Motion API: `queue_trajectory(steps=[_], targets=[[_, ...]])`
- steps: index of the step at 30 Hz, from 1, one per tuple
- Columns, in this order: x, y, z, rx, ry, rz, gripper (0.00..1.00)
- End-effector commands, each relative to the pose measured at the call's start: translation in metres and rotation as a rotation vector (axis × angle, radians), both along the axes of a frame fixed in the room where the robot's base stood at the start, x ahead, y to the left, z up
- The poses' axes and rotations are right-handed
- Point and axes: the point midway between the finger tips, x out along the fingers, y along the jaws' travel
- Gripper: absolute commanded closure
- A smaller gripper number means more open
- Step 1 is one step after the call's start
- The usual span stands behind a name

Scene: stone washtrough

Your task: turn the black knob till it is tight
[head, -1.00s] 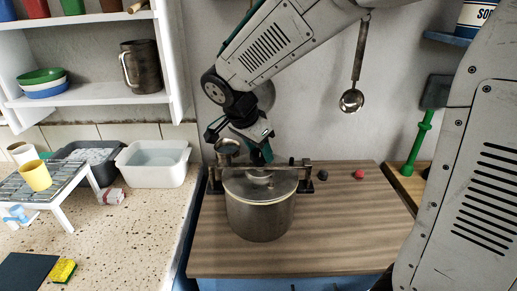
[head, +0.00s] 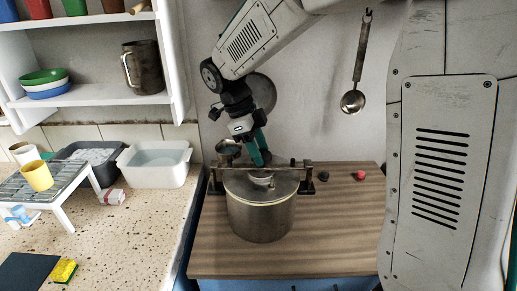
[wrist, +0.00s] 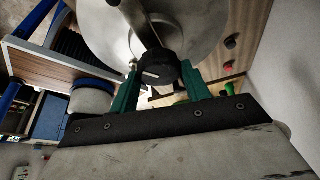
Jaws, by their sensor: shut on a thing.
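A metal pot (head: 260,216) with a lid (head: 246,188) stands on the wooden worktop, with a dark bar (head: 290,167) running across its top between two posts. The black knob (wrist: 160,70) has a pale line on its face and sits at the bar in the wrist view. My gripper (head: 262,163) reaches down to the bar's middle from behind. In the wrist view, its two green fingers (wrist: 161,68) are on either side of the knob and shut on it. In the head view, the fingers mostly hide the knob.
A small black piece (head: 324,176) and a red one (head: 360,175) are at the back of the worktop (head: 345,220), right of the pot. A ladle (head: 353,101) hangs on the wall. A white basin (head: 153,168) stands left. The worktop's front right is clear.

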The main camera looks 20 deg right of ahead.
Motion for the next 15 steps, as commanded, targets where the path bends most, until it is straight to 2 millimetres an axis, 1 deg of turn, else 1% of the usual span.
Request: queue_trajectory(steps=[6,15], targets=[[0.0016,-0.0013,-0.0006,0.001,0.000,-0.202,0.76],[0.0022,-0.0024,-0.0005,0.001,-0.001,-0.432,0.76]])
